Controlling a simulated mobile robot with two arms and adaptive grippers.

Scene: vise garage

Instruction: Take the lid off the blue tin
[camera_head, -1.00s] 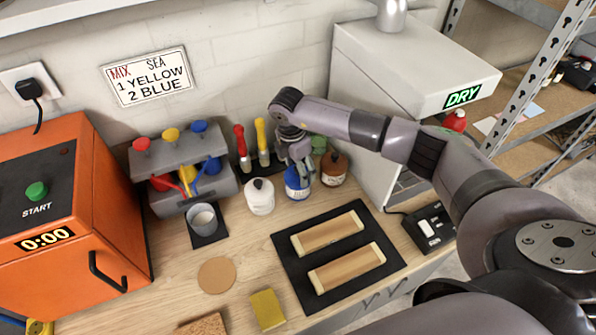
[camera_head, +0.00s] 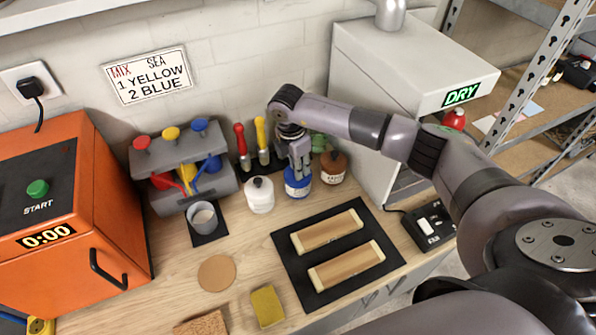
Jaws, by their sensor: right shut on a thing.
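The blue tin (camera_head: 298,188) stands upright on the workbench, between a white tin and a brown tin. My right gripper (camera_head: 299,172) points down from above onto the top of the blue tin and is shut on its lid. The fingers hide most of the lid, and I cannot see a gap between lid and tin. My left gripper is not in view.
The white tin (camera_head: 260,195) stands close on the left and the brown tin (camera_head: 334,167) close on the right. A green tin (camera_head: 318,143) is partly hidden behind. A black mat (camera_head: 290,262) with two wooden pieces lies in front. Brushes (camera_head: 262,142) stand behind.

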